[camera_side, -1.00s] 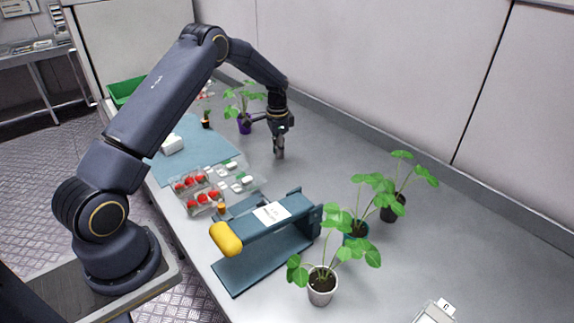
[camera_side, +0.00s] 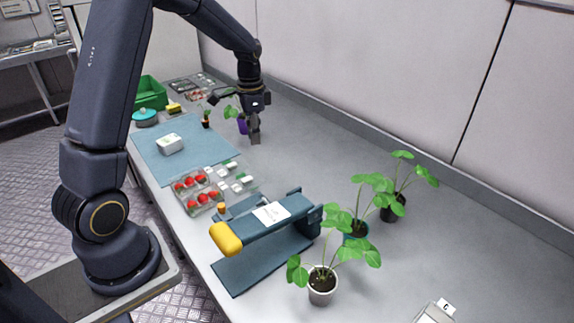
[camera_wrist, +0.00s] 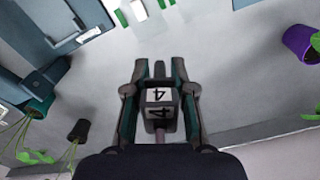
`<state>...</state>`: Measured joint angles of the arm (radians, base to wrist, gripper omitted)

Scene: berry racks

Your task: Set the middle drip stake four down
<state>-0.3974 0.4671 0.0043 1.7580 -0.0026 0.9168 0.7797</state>
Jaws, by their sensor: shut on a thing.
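My gripper (camera_side: 254,128) is over the back part of the grey counter, in front of the purple pot. In the wrist view my gripper (camera_wrist: 160,95) is shut on drip stake four (camera_wrist: 160,97), a small block with white faces marked "4". The stake sits between both fingers, with the counter behind it. In the side view the stake is too small and dark to read, and I cannot tell whether its lower end touches the counter.
The purple pot (camera_side: 242,126) with a plant stands close behind my gripper. A blue press with a yellow handle (camera_side: 227,238), strawberry punnets (camera_side: 197,187) and a blue mat (camera_side: 150,155) are nearer. Potted plants (camera_side: 322,285) stand front right. The counter's right-middle is clear.

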